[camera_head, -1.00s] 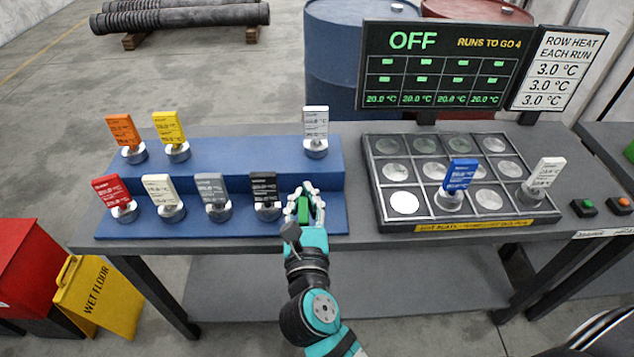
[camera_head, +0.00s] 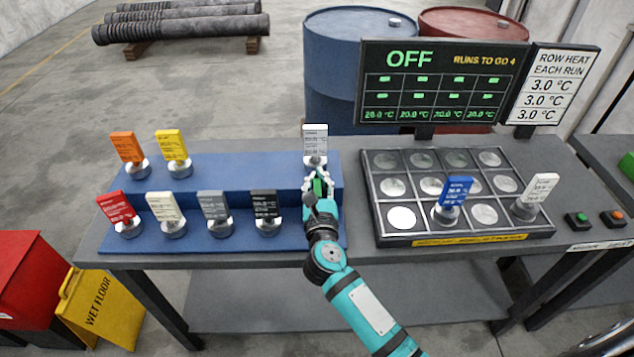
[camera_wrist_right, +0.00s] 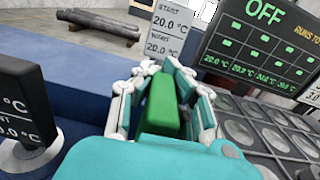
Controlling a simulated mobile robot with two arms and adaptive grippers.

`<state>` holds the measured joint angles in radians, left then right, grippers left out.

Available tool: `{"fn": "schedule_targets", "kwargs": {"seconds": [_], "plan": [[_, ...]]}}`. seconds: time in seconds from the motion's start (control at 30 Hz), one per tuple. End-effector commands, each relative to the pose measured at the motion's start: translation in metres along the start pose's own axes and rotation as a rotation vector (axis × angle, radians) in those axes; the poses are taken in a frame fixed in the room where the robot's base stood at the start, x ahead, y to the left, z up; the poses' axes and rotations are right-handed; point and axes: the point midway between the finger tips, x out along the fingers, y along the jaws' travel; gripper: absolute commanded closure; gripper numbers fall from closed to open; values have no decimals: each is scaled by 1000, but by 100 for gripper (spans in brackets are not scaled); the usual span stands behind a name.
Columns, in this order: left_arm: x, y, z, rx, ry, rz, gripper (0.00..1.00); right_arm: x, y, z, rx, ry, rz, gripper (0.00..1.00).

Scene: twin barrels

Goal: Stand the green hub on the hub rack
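The green hub (camera_wrist_right: 163,105) is between the fingers of my right gripper (camera_head: 318,182), which is shut on it; it also shows in the wrist view (camera_wrist_right: 165,85). Only its green upper part shows; its base is hidden. The gripper is over the right end of the blue stepped hub rack (camera_head: 240,172), just in front of the light grey hub (camera_head: 315,140) on the upper step. I cannot tell whether the green hub touches the rack. My left gripper is not in view.
Orange (camera_head: 126,147) and yellow (camera_head: 171,146) hubs stand on the upper step. Red (camera_head: 117,208), cream (camera_head: 163,207), grey (camera_head: 213,206) and black (camera_head: 264,205) hubs stand on the lower step. The plate grid (camera_head: 400,240) at right holds a blue hub (camera_head: 455,190) and a white hub (camera_head: 541,188).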

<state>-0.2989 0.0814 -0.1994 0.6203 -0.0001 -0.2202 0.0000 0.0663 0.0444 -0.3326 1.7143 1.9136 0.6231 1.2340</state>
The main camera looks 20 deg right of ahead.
Motion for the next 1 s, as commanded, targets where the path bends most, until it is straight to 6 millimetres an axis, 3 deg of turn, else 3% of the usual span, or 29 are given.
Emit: {"fn": "schedule_targets", "kwargs": {"seconds": [0.47, 0.7, 1.0], "plan": [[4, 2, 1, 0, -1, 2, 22, 0, 0, -8, 2, -7, 0, 100], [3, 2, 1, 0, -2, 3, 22, 0, 0, -9, 0, -2, 0, 71], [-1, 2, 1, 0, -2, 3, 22, 0, 0, -4, 0, -2, 0, 71]]}}
